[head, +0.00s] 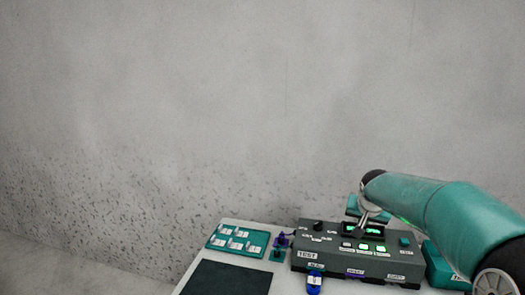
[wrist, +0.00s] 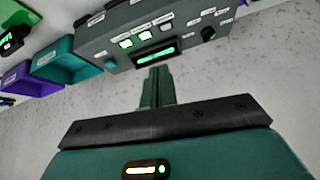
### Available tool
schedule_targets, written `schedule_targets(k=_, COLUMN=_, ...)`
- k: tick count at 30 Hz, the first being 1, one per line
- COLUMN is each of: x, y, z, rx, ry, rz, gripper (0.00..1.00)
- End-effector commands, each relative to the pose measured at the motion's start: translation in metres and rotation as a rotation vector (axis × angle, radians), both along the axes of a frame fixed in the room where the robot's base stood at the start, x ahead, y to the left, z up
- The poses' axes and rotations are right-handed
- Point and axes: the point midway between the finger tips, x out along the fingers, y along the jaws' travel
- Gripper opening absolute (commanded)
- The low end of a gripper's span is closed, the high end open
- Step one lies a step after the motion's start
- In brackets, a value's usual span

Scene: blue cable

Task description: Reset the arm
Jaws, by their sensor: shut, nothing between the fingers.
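My teal arm (head: 445,215) reaches in from the right in the head view. My gripper (wrist: 158,72) is shut and empty in the wrist view, its two fingers together and pointing at the grey test box (wrist: 120,22). In the head view the test box (head: 322,262) sits on the table, and my gripper hangs over its back part, small and partly blended with the box. I cannot tell if the fingertips touch it. The box has lit green buttons and a green display (wrist: 155,54). A blue connector (head: 314,284) is at the box's front left.
A teal tray with white labelled pieces (head: 237,239) and a dark mat (head: 228,279) lie left on the table. A small purple part (head: 282,241) stands beside the box. A teal bin (head: 440,268) is right of it. A bare grey wall (head: 200,110) stands behind.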

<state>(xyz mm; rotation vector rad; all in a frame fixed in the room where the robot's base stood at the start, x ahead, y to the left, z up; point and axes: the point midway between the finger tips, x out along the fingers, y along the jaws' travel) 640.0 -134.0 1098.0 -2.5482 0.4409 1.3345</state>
Motion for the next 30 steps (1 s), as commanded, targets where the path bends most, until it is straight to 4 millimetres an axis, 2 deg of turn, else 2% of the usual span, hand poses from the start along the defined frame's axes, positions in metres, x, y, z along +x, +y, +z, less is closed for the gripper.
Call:
schedule_targets(k=1, x=-0.017, y=0.016, z=0.009, rx=-0.031, ry=0.014, rz=0.025, gripper=0.00)
schedule_targets(k=6, x=-0.075, y=0.051, z=0.029, rx=-0.098, ry=0.058, rz=0.086, gripper=0.00)
schedule_targets(k=15, x=-0.188, y=0.094, z=0.047, rx=-0.149, ry=0.104, rz=0.181, gripper=0.00)
schedule_targets(k=20, x=-0.249, y=0.110, z=0.044, rx=-0.136, ry=0.111, rz=0.235, gripper=0.00)
schedule_targets(k=24, x=-0.299, y=0.121, z=0.033, rx=-0.105, ry=0.113, rz=0.295, gripper=0.00)
schedule_targets(k=27, x=-0.327, y=0.128, z=0.024, rx=-0.078, ry=0.111, rz=0.334, gripper=0.00)
schedule_targets(k=30, x=-0.345, y=0.133, z=0.016, rx=-0.055, ry=0.112, rz=0.365, gripper=0.00)
